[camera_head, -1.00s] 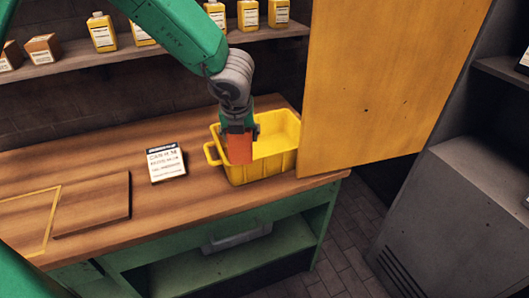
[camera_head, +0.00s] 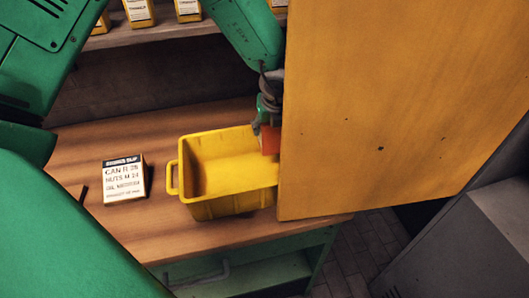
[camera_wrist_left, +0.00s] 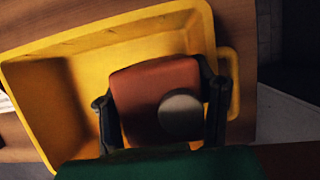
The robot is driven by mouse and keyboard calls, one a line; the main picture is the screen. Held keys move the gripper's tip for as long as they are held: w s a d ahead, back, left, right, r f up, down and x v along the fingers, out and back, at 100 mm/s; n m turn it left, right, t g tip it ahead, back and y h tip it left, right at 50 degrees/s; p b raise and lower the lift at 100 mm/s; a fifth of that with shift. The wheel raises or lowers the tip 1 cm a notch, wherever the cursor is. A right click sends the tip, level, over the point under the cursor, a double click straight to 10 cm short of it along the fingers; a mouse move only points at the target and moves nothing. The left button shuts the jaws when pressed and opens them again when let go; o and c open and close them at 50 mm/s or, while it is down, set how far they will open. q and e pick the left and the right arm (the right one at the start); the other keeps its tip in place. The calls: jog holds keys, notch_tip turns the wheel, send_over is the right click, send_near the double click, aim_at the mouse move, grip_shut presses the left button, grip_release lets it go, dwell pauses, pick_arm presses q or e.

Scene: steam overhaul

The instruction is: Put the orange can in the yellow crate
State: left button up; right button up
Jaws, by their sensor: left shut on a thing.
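The orange can (camera_head: 270,141) is held in my left gripper (camera_head: 268,126) at the crate's far right corner in the head view. The yellow door partly hides the gripper and can there. The yellow crate (camera_head: 215,209) stands upright on the wooden bench and looks empty inside. In the left wrist view, the two fingers of my left gripper (camera_wrist_left: 161,110) close on both sides of the can (camera_wrist_left: 150,85). The crate (camera_wrist_left: 40,95) shows behind it, with its rim and handle close to the right finger. The can's height above the crate floor is unclear. My right gripper is out of view.
A large yellow door panel (camera_head: 390,100) stands tight against the crate's right side. A white label block (camera_head: 125,183) sits on the bench (camera_head: 150,235) left of the crate. A shelf with yellow containers (camera_head: 138,12) is behind. Bare bench lies between block and crate.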

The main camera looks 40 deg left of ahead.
aim_at(274, 132)
pick_arm(q)
jog(key=f, duration=0.3)
jog(key=shift+s, duration=0.4)
jog(key=f, duration=0.4)
jog(key=shift+w+f, duration=0.3)
jog(key=shift+w, duration=0.05)
jog(key=shift+f, duration=0.15)
jog(key=o, duration=1.3)
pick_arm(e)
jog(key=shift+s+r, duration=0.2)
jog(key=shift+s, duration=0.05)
pick_arm(q)
jog(key=v, duration=1.2)
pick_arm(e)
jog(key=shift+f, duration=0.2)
